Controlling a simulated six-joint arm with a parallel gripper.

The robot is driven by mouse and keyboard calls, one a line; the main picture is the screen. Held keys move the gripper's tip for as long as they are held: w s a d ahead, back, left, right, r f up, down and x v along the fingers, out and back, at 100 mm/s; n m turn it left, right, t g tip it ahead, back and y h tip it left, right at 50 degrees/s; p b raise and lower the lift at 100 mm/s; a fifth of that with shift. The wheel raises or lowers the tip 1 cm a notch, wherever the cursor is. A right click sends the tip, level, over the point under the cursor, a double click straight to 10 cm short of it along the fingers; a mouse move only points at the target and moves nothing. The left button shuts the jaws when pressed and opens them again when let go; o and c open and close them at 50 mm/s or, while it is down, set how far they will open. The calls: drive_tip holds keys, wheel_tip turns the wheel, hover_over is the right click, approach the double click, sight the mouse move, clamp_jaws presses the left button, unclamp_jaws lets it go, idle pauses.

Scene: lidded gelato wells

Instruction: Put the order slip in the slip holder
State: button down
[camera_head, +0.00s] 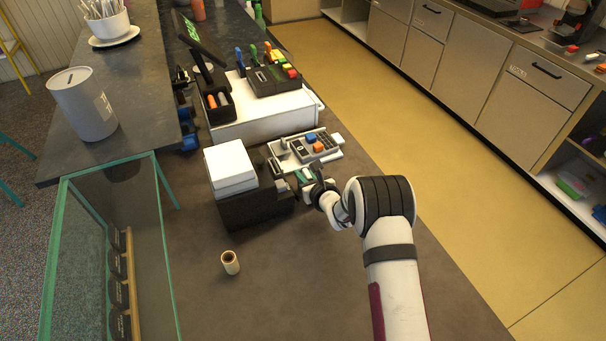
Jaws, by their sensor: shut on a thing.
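My gripper (308,181) is at the middle of the dark counter, beside the right side of a dark box with a white top (230,167). It is shut on a small pale and green thing (304,174), which looks like the order slip. The fingers and the wrist hide most of it. I cannot make out the slip holder for certain among the small dark and grey parts between the white-topped box and the white card-terminal tray. I cannot tell whether the held thing touches anything.
A white tray with a keypad device (317,147) stands just behind my gripper. A white cash drawer (265,118) carries a black organiser behind it. The front right of the counter (310,280) is clear.

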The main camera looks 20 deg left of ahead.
drive_tip(key=shift+f, duration=0.2)
drive_tip(key=c, duration=0.9)
unclamp_jaws()
drive_tip(key=shift+o, duration=0.2)
